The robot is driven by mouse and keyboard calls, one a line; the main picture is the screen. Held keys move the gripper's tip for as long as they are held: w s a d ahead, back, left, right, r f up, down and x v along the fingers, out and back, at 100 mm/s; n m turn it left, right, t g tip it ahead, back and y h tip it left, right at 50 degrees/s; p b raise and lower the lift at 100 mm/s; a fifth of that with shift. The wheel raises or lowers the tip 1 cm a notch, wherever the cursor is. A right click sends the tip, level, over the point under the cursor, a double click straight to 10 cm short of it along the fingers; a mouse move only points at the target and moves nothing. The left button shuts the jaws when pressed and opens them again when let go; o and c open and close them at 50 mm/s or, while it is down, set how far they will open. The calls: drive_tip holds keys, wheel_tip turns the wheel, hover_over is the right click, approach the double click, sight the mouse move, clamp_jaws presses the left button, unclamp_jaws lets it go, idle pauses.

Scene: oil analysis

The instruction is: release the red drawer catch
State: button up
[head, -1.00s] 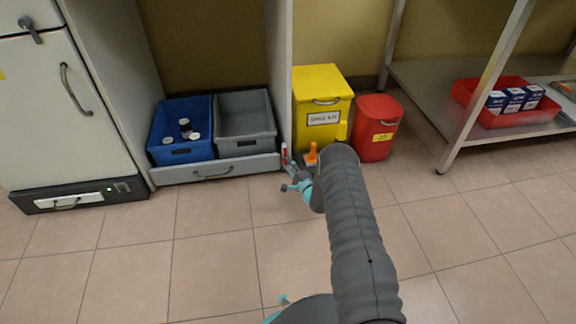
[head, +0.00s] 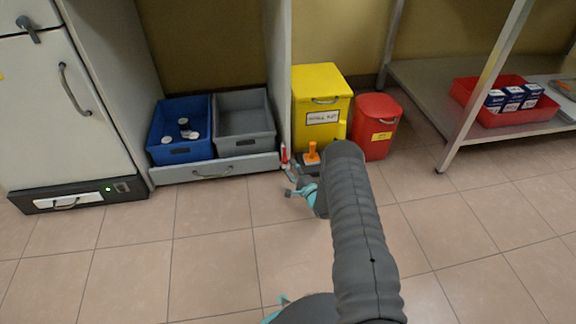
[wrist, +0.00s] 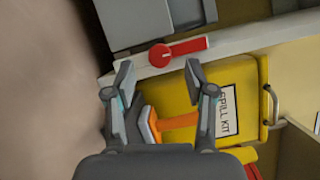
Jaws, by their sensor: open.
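The red catch (wrist: 180,50) is a red lever with a round hub, on the pale edge of the cabinet in the wrist view. It also shows small in the head view (head: 284,154), at the right end of the grey drawer (head: 240,166). My gripper (wrist: 157,75) is open and empty. Its fingertips lie just short of the catch in the wrist picture, with the hub between them in line; I see no contact. In the head view my arm partly hides the gripper (head: 297,183).
A blue bin (head: 180,153) and a grey bin (head: 245,145) sit in the drawer. The yellow spill kit box (head: 322,88), an orange-handled object (head: 312,152) and a red bin (head: 375,125) stand close on the right. Floor before the drawer is clear.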

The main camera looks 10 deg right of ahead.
drive_tip(key=v, duration=0.8)
drive_tip(key=shift+s+d, duration=0.15)
drive_tip(key=shift+s, duration=0.15)
